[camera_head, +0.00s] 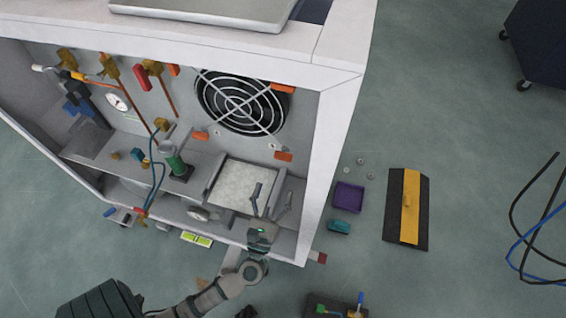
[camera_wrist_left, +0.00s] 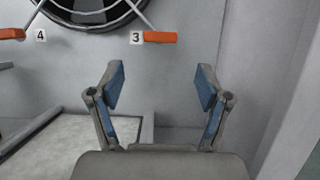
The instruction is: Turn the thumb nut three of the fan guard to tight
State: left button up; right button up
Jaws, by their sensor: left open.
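The fan guard (camera_head: 240,103) is a round black grille on the back wall of the white cabinet, with orange thumb nuts around it. Thumb nut three (camera_head: 284,156) is the orange bar at its lower right; in the left wrist view thumb nut three (camera_wrist_left: 160,37) lies level beside the label "3". Thumb nut four (camera_wrist_left: 12,34) is at the left edge there. My left gripper (camera_head: 270,196) is open and empty inside the cabinet's lower right, in front of and below nut three. In the wrist view its fingers (camera_wrist_left: 160,85) point toward the wall, apart from the nut. My right gripper is not seen.
A pale tray (camera_head: 213,190) sits left of my left gripper. The cabinet's right side wall (camera_head: 332,150) stands close to its right. A green-capped cylinder (camera_head: 173,160), valves and a gauge (camera_head: 117,101) are further left. A purple bin (camera_head: 348,197) lies on the floor outside.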

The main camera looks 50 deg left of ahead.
aim_at(283, 157)
pick_arm(q)
jog(key=x, duration=0.8)
jog(key=shift+a, duration=0.25)
jog(key=shift+w+d+r, duration=0.1)
jog(key=shift+d+r, duration=0.05)
jog(key=shift+d, duration=0.05)
jog(key=shift+c, duration=0.7)
jog(key=c, duration=1)
